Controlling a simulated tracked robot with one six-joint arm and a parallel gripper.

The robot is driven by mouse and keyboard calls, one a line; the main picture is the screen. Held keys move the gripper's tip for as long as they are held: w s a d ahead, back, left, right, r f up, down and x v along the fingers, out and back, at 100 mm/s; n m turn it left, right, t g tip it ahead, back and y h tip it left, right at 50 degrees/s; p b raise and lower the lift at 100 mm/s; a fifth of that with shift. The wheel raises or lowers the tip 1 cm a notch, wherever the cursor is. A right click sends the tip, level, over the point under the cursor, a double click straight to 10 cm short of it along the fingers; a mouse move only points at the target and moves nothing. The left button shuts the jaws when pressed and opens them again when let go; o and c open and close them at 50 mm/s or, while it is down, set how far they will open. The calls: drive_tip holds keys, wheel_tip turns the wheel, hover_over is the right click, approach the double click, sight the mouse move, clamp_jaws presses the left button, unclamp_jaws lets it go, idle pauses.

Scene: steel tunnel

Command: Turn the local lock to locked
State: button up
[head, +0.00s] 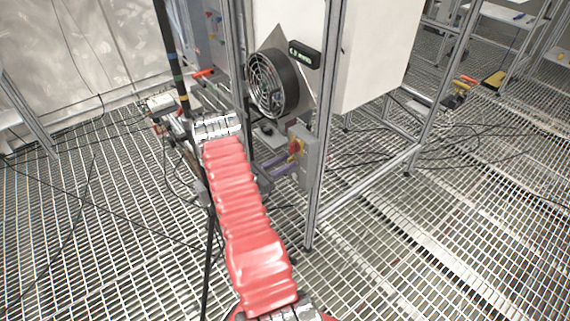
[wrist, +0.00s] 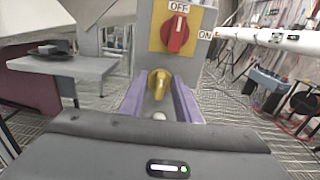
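A grey switch box (wrist: 145,40) stands straight ahead in the wrist view, and on the right of my arm in the head view (head: 309,150). Its red rotary knob (wrist: 175,34) sits on a yellow plate marked OFF above and ON at right, and points roughly upward towards OFF. Below it is a smaller yellow knob (wrist: 158,82), tilted slightly; no marking on it is readable. My gripper (wrist: 160,88) is open, its purple fingers apart on the left and right of the yellow knob. Contact with the knob cannot be told. In the head view my gripper (head: 280,168) is partly hidden.
A metal frame post (head: 322,130) stands close beside the box. A round black fan (head: 272,82) is behind it. Cables lie on the grated floor (head: 400,270). A grey table (wrist: 65,66) stands at left in the wrist view.

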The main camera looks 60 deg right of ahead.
clamp_jaws()
drive_tip(key=shift+a, duration=0.1)
